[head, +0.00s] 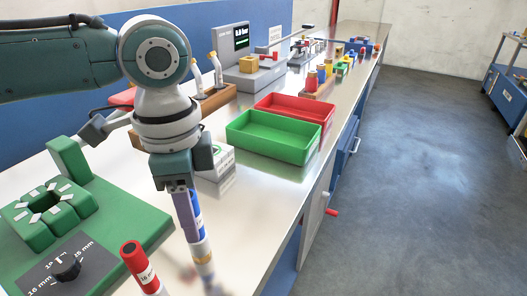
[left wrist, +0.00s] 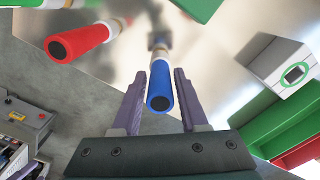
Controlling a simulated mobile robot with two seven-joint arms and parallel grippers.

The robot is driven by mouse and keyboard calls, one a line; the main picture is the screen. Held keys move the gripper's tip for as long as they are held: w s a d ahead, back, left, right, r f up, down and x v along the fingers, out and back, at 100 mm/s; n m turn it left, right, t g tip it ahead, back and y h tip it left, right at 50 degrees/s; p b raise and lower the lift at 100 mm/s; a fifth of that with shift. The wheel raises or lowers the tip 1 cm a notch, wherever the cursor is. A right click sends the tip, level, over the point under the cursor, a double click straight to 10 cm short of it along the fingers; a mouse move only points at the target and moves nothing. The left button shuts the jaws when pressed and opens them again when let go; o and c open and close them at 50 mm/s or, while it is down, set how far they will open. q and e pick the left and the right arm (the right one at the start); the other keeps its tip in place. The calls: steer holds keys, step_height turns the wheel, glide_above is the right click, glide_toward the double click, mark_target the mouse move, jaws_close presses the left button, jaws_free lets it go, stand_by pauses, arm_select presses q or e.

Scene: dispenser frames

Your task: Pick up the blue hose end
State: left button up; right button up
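The blue hose end (head: 198,205) stands up from a white hose section with a yellow band, near the front edge of the bench. It also shows in the left wrist view (left wrist: 159,88), with its dark round opening facing the camera. My left gripper (head: 188,222) points down at it. In the left wrist view its two purple fingers (left wrist: 159,76) stand on either side of the blue hose end, with narrow gaps, and look open around it. In the head view the fingers partly hide the blue part. My right gripper is in neither view.
A red hose end (head: 136,260) stands close by to the left. A green fixture (head: 105,215) with a dark dial (head: 67,266) lies left of it. A white box (head: 217,165), a green tray (head: 240,141) and a red tray (head: 322,105) lie behind.

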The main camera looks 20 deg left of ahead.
arm_select(q)
jaws_close()
steer(key=shift+r, duration=0.1)
stand_by(0.5)
